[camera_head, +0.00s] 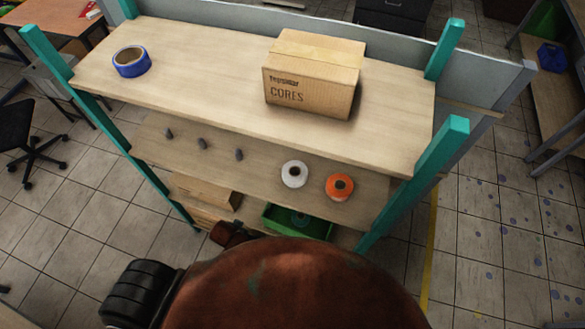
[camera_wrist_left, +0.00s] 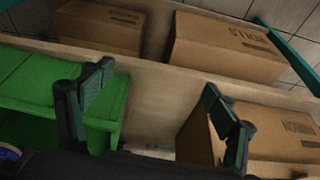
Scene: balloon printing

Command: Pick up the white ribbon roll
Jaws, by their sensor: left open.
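The white ribbon roll (camera_head: 295,174) stands on the middle shelf in the head view, just left of an orange roll (camera_head: 339,187). It does not show in the left wrist view. My left gripper (camera_wrist_left: 157,82) is open in the left wrist view, with its two black fingers wide apart. Nothing is between the fingers; bare shelf board and cardboard boxes lie beyond them. My right gripper is in neither view.
The middle shelf (camera_head: 262,168) also holds several small grey pieces at the left. The top shelf (camera_head: 205,75) above it carries a cardboard box (camera_head: 310,85) and blue tape (camera_head: 131,62). Teal posts (camera_head: 440,148) bound the rack. A green bin (camera_wrist_left: 105,115) stands beside my left gripper.

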